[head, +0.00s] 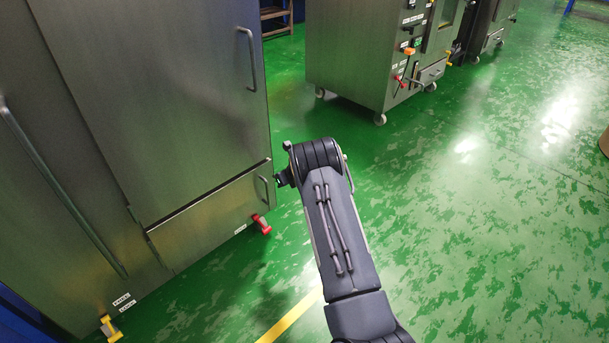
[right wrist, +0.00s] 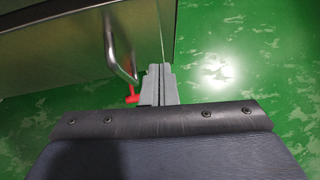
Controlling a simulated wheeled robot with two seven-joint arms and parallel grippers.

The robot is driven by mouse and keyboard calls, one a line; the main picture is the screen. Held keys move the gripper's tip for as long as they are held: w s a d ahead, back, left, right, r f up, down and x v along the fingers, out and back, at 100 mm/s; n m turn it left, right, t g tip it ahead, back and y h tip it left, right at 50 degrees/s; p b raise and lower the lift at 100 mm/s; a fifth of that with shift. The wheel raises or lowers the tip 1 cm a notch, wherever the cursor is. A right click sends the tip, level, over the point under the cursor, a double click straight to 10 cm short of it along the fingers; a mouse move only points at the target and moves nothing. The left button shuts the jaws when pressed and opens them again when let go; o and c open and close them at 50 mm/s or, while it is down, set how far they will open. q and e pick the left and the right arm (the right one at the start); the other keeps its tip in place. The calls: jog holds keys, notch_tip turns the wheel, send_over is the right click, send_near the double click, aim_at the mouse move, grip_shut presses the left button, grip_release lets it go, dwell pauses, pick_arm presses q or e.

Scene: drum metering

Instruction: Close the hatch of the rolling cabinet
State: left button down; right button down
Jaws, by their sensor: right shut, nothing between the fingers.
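A large brushed-steel cabinet (head: 160,90) fills the left of the head view. Its lower hatch panel (head: 205,218), with a small bar handle (head: 265,190), lies below a big upper door. A dark line runs along the panel's top edge; I cannot tell whether it is fully flush. My right gripper (head: 279,181) is at the right edge of this panel, just beyond the handle, mostly hidden by my wrist. In the right wrist view its grey fingers (right wrist: 160,72) are shut and empty, right of the curved handle (right wrist: 119,58). My left gripper is not in view.
A red pedal (head: 262,224) and a yellow one (head: 111,328) stick out at the cabinet's base. Another wheeled steel cabinet (head: 350,50) stands behind. The green floor (head: 480,220) to the right is clear.

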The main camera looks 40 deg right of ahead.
jog(key=p+v, duration=0.2)
jog(key=v, duration=0.8)
jog(key=shift+d, duration=0.55)
jog(key=s+a+r+m+h, duration=0.15)
jog(key=s+r+m, duration=0.35)
jog(key=r+m, duration=0.5)
jog(key=s+a+r+m+h, duration=0.15)
jog(key=s+r+m, duration=0.35)
jog(key=r+m, duration=0.5)
jog(key=s+a+m+g+y, duration=0.3)
jog(key=s+a+m+y, duration=0.4)
jog(key=s+a+m, duration=1.55)
jog(key=s+a+r+n+p, duration=0.1)
jog(key=s+r+n+p, duration=0.1)
jog(key=r+p, duration=1.4)
jog(key=s+a+r+n+p, duration=0.2)
jog(key=s+r+n+p, duration=0.1)
jog(key=r+p, duration=1.4)
jog(key=shift+a+r, duration=0.15)
jog(key=shift+a, duration=0.15)
